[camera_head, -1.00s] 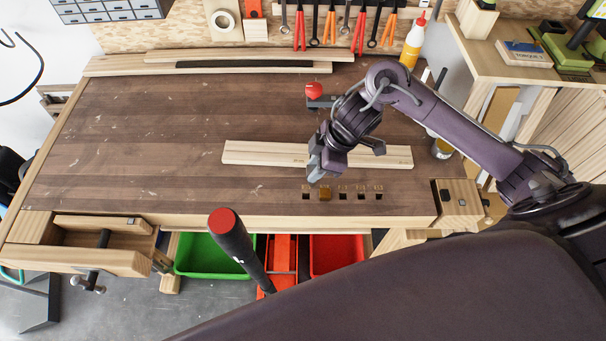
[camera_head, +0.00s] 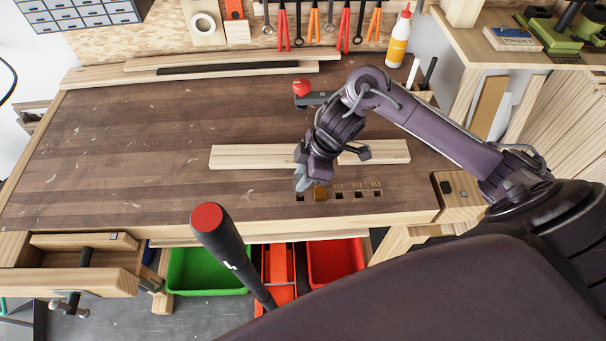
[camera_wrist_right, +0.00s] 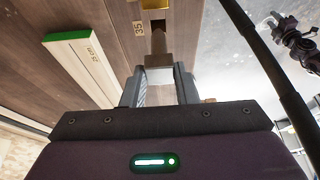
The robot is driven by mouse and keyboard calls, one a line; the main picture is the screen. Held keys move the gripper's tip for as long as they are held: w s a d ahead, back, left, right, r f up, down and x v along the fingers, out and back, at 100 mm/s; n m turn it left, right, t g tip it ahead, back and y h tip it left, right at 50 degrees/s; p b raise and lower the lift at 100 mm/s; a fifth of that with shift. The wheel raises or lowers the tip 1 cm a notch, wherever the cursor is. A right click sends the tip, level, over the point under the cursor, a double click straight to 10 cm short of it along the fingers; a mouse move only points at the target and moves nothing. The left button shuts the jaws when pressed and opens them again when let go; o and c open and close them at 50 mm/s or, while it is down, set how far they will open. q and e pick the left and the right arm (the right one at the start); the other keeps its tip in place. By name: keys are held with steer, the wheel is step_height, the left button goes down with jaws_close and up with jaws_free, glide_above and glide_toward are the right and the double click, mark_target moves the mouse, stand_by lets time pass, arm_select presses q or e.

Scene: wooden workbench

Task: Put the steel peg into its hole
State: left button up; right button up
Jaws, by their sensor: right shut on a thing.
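My right gripper (camera_head: 301,184) is low over the front of the bench, at the leftmost of a row of small square holes. In the right wrist view, its two fingers (camera_wrist_right: 160,88) are shut on the steel peg (camera_wrist_right: 160,66), a blocky grey piece. A dark hole (camera_wrist_right: 158,42) shows just beyond the peg, beside a label reading 35. I cannot tell whether the peg's tip is in the hole. In the head view the gripper mostly hides the peg. A brass piece (camera_head: 320,194) sits at the second hole. My left gripper is not in view.
A pale wooden strip (camera_head: 250,156) lies behind the holes. A red ball-topped item (camera_head: 301,89) stands further back. A dark rod with a red cap (camera_head: 208,217) rises in front of the bench. The bench's left half is clear.

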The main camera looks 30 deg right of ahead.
steer(key=shift+p, duration=0.35)
stand_by(0.5)
steer(key=shift+f, duration=0.3)
steer(key=shift+f+b, duration=1.55)
steer(key=shift+f, duration=0.8)
steer(key=o, duration=1.1)
steer(key=v, duration=0.7)
steer(key=shift+s+d+r, duration=0.1)
steer(key=shift+d+r, duration=0.1)
steer(key=shift+r, duration=0.15)
